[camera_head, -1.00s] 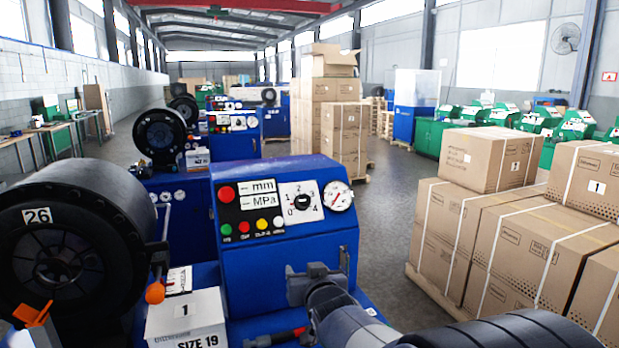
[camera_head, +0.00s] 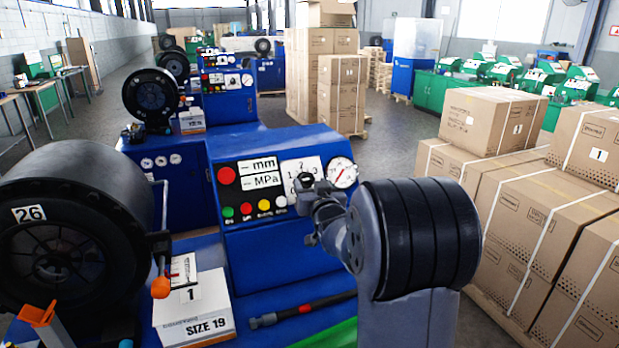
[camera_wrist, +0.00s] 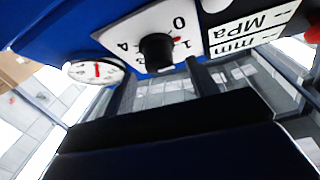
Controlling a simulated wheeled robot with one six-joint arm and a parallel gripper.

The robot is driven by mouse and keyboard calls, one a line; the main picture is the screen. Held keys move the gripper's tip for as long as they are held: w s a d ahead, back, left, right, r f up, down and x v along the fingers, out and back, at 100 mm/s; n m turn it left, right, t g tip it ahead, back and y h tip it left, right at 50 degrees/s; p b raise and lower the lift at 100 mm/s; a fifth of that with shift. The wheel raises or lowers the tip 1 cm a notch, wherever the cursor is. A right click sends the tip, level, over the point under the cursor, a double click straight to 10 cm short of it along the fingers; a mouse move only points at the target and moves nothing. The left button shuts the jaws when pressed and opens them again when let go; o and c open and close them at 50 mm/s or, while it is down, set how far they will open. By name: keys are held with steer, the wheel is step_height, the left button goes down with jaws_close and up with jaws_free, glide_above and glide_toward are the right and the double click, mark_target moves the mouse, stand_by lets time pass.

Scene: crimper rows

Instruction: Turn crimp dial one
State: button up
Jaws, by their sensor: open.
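The crimp dial is a black knob (camera_wrist: 157,50) on a white plate numbered around it, seen upside down in the wrist view. A red mark lies beside the knob near the 1. In the head view its white plate (camera_head: 290,167) is on the nearest blue machine's panel, with the knob largely hidden by my gripper. My gripper (camera_head: 312,200) is just in front of the panel, by the plate's lower edge. In the wrist view the dark fingers of my gripper (camera_wrist: 160,82) are apart with the knob just beyond them; I cannot tell whether they touch it.
A round gauge (camera_head: 342,172) sits right of the dial. Coloured buttons (camera_head: 264,205) line the panel below the mm/MPa labels. A box marked 1, SIZE 19 (camera_head: 190,315) and a black-and-red tool (camera_head: 300,311) lie in front. Stacked cartons (camera_head: 530,210) stand at right.

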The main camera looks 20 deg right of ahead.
mark_target(306, 180)
steer(key=shift+w+d, duration=0.1)
steer(key=shift+w, duration=1)
steer(key=c, duration=1)
steer(key=shift+o, duration=0.2)
